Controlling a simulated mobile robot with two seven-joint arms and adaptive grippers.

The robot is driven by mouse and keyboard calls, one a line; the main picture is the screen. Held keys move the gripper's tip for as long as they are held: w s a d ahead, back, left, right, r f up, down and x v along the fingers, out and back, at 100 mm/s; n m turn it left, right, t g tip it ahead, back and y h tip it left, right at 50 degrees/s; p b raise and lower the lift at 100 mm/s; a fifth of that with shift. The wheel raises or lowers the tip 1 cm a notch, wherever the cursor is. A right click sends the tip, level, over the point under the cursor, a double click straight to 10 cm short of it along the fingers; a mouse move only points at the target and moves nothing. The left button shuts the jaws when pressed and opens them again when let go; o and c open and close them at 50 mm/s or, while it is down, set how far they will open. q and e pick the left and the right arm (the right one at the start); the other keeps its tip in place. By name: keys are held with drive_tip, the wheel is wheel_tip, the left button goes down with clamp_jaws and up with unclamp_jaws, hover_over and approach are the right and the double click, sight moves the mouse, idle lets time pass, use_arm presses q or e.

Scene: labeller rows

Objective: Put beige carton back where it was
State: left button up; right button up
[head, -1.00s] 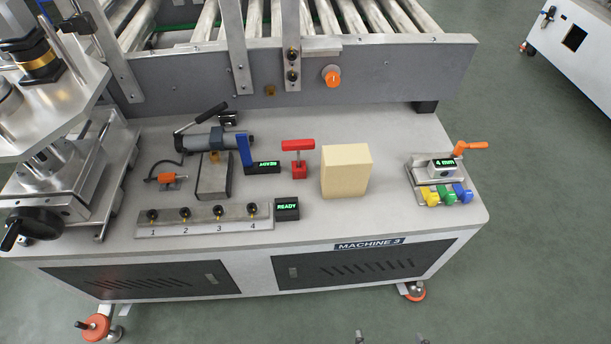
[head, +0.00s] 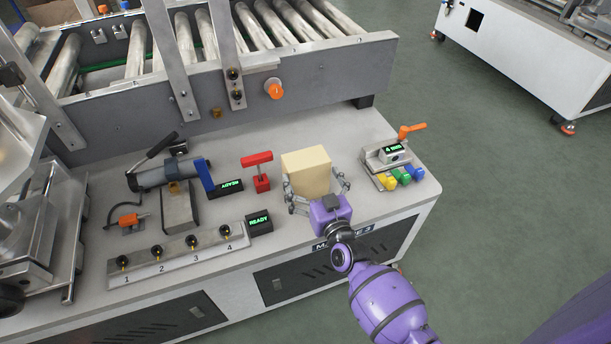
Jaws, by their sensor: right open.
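The beige carton (head: 306,170) stands upright on the light grey top of the machine bench (head: 350,130), right of the red T-handle. My right gripper (head: 314,187), on a purple arm from the lower right, is at the carton's near side. Its jaws are open, with one finger to the left and one to the right of the carton's lower part. Whether the fingers touch it is hard to tell. The gripper hides the carton's lower front. My left gripper is not in the head view.
Left of the carton are a red T-handle (head: 260,172), a READY display (head: 260,222) and a numbered strip with black knobs (head: 185,250). To the right is a gauge block with an orange lever (head: 392,157) and coloured buttons. Rollers (head: 250,40) run behind. Bare bench lies between carton and gauge.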

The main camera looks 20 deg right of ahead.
drive_tip(key=w, duration=0.4)
drive_tip(key=c, duration=1.6)
drive_tip(key=shift+w+r, duration=0.1)
drive_tip(key=shift+r, duration=0.05)
drive_tip(key=shift+c, duration=0.8)
